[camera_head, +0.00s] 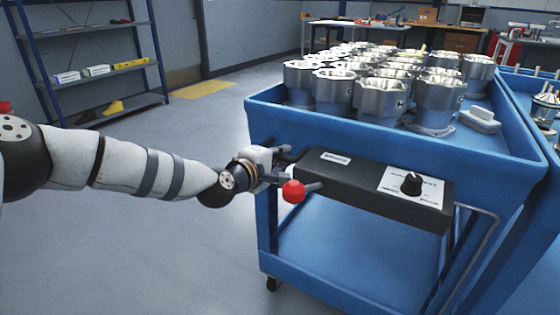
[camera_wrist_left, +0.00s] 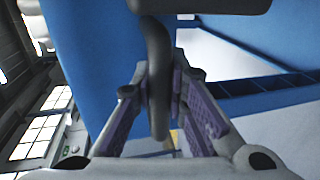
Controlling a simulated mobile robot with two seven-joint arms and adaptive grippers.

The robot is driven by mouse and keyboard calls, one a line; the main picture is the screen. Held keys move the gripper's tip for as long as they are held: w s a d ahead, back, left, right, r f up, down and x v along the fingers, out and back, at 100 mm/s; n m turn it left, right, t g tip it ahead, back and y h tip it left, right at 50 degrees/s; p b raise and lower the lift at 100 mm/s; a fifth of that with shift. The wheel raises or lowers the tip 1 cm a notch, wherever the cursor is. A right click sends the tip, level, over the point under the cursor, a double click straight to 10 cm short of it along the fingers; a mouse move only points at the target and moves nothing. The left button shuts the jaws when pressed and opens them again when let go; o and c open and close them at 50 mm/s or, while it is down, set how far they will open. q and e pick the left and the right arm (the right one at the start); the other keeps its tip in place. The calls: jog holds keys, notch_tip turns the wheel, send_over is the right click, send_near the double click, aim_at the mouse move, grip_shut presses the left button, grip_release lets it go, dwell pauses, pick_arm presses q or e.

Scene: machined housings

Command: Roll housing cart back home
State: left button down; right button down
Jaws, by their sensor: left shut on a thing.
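The blue housing cart (camera_head: 480,142) stands at the centre right in the head view, its top tray full of silver machined housings (camera_head: 380,97). A black control box (camera_head: 365,185) with a dark knob and a red-ended lever (camera_head: 293,190) is on its near end. My left gripper (camera_head: 276,166) is at the left end of this box. In the left wrist view my left gripper (camera_wrist_left: 162,95) has its purple-padded fingers shut on a dark curved handle (camera_wrist_left: 158,65) of the cart. The grip itself is small and partly hidden in the head view. My right gripper is not in view.
Another blue cart or bench (camera_head: 530,88) with metal parts stands close along the right side. Blue shelving (camera_head: 95,68) is at the back left, near a yellow floor mark (camera_head: 204,89). Grey floor (camera_head: 200,130) to the left is clear. Workbenches are at the back.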

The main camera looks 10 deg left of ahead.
pick_arm(q)
jog(key=shift+w+r, duration=0.15)
jog(key=shift+r, duration=0.05)
jog(key=c, duration=1.6)
grip_release()
jog(key=shift+f, duration=0.1)
jog(key=v, duration=1.2)
jog(key=shift+d, duration=0.1)
